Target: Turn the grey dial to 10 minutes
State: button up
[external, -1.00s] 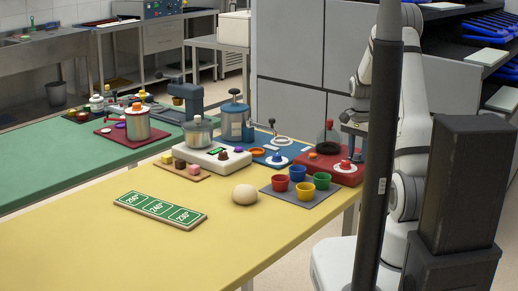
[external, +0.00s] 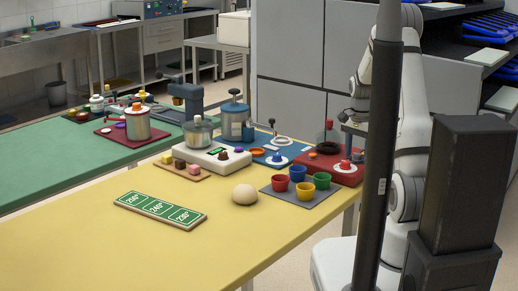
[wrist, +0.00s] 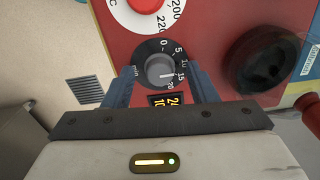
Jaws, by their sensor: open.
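The grey dial (wrist: 160,70) shows in the wrist view on a black disc with white minute marks from 0 to 20. A pale pointer line on it seems to point right, near 15, but it is small. My gripper (wrist: 160,80) is open, with one blue finger on each side of the dial. I cannot tell whether the fingers touch it. The dial sits on a red panel (wrist: 225,35). In the external view my gripper (external: 354,147) is over the red unit (external: 347,178) at the table's far right, and the dial cannot be made out.
A red temperature dial (wrist: 142,5) lies just above the grey dial in the wrist view. A black round knob (wrist: 262,65) is to the right. A small display with amber digits (wrist: 165,100) is below. Coloured cups on a grey mat (external: 278,205) stand before the red unit.

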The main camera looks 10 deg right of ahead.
aim_at(357, 154)
notch_tip(357, 154, up, 7)
jog(key=shift+f, duration=0.1)
jog(key=shift+r, duration=0.5)
dwell(0.3)
